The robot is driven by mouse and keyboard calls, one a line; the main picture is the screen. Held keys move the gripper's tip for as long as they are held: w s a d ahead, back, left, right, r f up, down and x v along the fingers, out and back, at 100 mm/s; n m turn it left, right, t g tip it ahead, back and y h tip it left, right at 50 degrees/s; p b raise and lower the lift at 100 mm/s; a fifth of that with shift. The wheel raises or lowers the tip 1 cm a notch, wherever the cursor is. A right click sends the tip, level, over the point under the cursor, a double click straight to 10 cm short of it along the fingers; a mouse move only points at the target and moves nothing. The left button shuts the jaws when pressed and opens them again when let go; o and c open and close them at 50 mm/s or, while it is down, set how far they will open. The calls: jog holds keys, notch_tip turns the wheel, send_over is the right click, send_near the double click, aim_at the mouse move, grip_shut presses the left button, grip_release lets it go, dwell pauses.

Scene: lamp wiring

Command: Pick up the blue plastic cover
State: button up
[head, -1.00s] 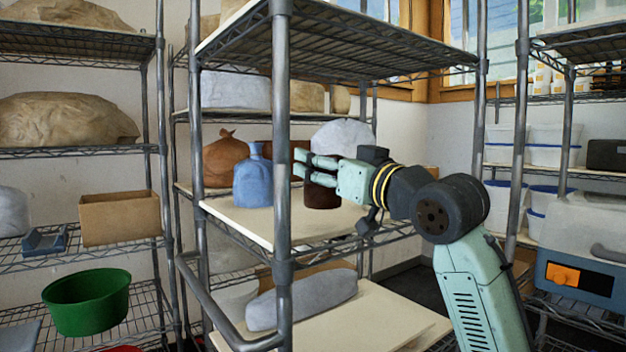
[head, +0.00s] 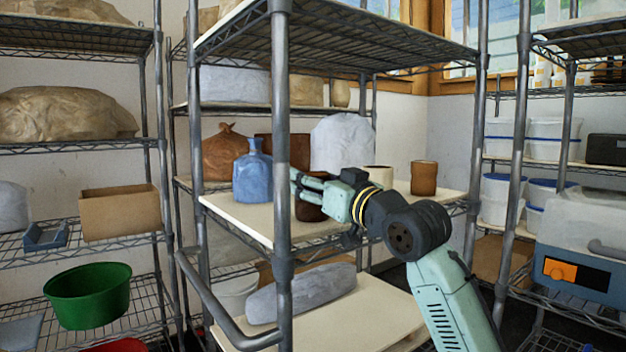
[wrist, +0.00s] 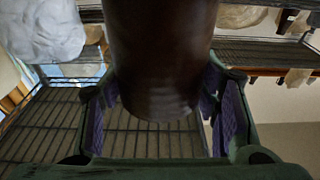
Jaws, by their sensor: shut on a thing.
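A blue bottle-shaped thing (head: 253,178) stands upright on the middle shelf board in the head view; I cannot tell whether it is the plastic cover. My gripper (head: 305,190) is to its right, behind the front post. The gripper is shut on a dark brown cylindrical vessel (head: 308,210). In the wrist view the same vessel (wrist: 160,60) fills the space between the two purple-lined fingers (wrist: 162,115). The post and fingers hide part of the vessel in the head view.
A brown bag-like thing (head: 224,155) and a white wrapped bulk (head: 342,143) stand behind. A brown cup (head: 424,178) is at the board's right. The shelf's front post (head: 282,130) stands close to my gripper. A grey bundle (head: 302,293) lies on the board below.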

jog(key=o, duration=1.4)
jog(key=shift+c, duration=0.2)
